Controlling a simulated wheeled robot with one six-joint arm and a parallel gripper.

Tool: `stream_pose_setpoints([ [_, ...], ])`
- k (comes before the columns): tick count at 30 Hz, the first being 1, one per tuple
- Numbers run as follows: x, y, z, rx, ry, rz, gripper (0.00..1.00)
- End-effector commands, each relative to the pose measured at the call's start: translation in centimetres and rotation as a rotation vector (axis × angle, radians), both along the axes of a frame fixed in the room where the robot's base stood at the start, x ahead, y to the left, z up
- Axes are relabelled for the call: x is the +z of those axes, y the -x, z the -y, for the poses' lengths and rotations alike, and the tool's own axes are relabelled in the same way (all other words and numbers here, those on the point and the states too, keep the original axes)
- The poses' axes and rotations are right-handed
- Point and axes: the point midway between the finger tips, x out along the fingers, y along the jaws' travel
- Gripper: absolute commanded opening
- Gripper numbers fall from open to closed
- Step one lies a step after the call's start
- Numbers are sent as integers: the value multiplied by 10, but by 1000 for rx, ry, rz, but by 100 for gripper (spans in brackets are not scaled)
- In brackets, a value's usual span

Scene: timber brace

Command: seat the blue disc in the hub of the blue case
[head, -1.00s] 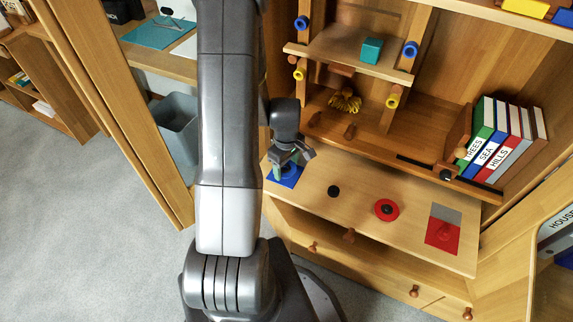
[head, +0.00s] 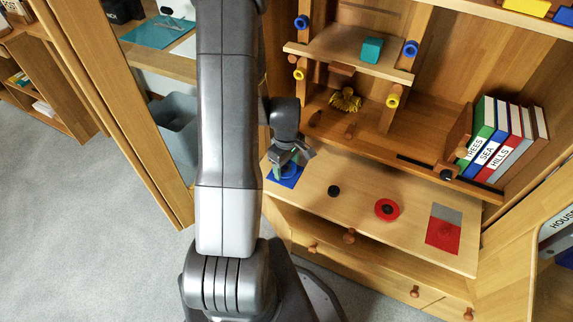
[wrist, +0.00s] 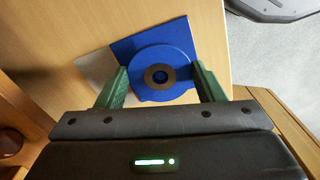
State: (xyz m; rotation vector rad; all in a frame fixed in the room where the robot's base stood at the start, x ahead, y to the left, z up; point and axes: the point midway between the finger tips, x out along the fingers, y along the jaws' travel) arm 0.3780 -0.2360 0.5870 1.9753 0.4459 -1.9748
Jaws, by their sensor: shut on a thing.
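The blue case (head: 291,181) lies flat on the wooden desk surface, left of the middle, partly behind my arm. In the wrist view its blue panel (wrist: 176,32) shows beside a grey-white panel. My gripper is shut on the disc, over the blue panel. It also shows in the head view (head: 284,163). Whether the disc touches the case or its hub cannot be told; the hub is hidden under the disc.
A small black disc (head: 334,191) and a red disc (head: 387,209) lie on the desk to the right. A red and grey case (head: 443,236) lies further right. Shelves with books (head: 500,145) and a teal block (head: 372,49) rise behind. A grey bin (head: 177,135) stands left.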

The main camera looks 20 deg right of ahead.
Motion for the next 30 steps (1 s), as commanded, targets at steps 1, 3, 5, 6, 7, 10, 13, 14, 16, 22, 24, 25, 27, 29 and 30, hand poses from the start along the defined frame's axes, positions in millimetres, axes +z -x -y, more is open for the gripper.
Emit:
stream_pose_setpoints([
  [1, -1, 0, 0, 0, 0, 0, 41],
  [3, -1, 0, 0, 0, 0, 0, 41],
  [5, -3, 0, 0, 0, 0, 0, 41],
  [6, -4, 0, 0, 0, 0, 0, 41],
  [7, -4, 0, 0, 0, 0, 0, 41],
  [10, -5, 0, 0, 0, 0, 0, 41],
  [13, -4, 0, 0, 0, -1, 0, 41],
  [14, -4, 0, 0, 0, -1, 0, 66],
  [16, -4, 0, 0, 0, -1, 0, 80],
  [22, -4, 0, 0, 0, 0, 0, 88],
  [24, -4, 0, 0, 0, -1, 0, 88],
  [25, -4, 0, 0, 0, -1, 0, 88],
  [27, -2, 0, 0, 0, 0, 0, 88],
  [29, 2, 0, 0, 0, 0, 1, 88],
  [30, 7, 0, 0, 0, 1, 0, 88],
])
